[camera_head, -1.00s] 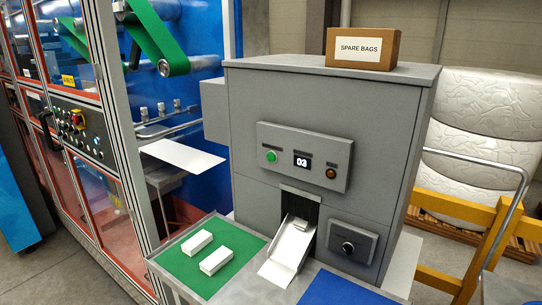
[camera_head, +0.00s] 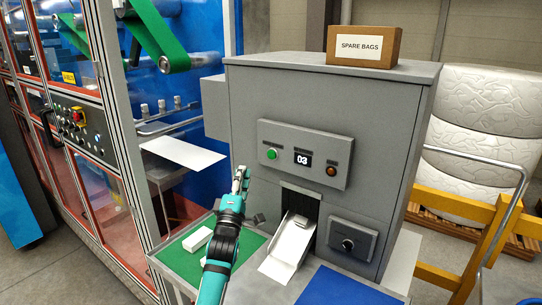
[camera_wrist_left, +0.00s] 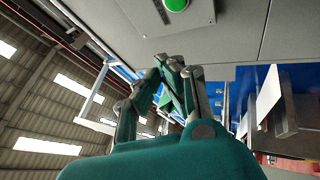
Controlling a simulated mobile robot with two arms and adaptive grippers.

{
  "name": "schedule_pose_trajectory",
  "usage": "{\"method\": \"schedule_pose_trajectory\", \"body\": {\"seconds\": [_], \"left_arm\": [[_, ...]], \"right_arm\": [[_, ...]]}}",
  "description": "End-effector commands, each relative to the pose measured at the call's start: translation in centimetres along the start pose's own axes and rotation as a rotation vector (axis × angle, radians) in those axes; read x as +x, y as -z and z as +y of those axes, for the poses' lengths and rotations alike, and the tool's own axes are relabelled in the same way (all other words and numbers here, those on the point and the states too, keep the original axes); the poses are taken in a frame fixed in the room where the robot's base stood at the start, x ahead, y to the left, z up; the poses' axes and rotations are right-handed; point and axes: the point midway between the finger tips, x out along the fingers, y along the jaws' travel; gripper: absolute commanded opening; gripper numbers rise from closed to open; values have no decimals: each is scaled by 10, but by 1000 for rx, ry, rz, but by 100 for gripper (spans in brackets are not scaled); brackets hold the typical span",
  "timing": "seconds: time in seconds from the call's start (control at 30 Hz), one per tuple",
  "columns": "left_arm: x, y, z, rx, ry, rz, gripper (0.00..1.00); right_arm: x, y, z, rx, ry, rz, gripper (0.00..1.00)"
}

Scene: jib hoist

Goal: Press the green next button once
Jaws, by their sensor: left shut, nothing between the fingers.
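The round green button (camera_head: 271,154) is on the left of a grey panel (camera_head: 303,152) on the front of the grey machine. The panel display (camera_head: 302,158) reads 03. My left gripper (camera_head: 240,172) is shut and empty, pointing up, below and left of the green button and apart from it. In the left wrist view the green button (camera_wrist_left: 176,4) shows at the top edge, beyond the fingertips (camera_wrist_left: 172,62). My right gripper is not in view.
A chute (camera_head: 288,248) and a dark knob (camera_head: 348,245) sit lower. A spare bags box (camera_head: 362,47) stands on top.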

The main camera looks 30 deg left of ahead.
Motion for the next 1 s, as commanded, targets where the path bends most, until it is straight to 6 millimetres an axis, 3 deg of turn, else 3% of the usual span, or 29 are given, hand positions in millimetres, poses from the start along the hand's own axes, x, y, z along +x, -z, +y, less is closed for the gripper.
{"method": "schedule_pose_trajectory", "body": {"seconds": [0.57, 1.0], "left_arm": [[9, -1, 1, -32, -27, 5, 0], [56, -27, -24, -32, -26, 4, 0]], "right_arm": [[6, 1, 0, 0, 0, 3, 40], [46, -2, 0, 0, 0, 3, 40]]}}
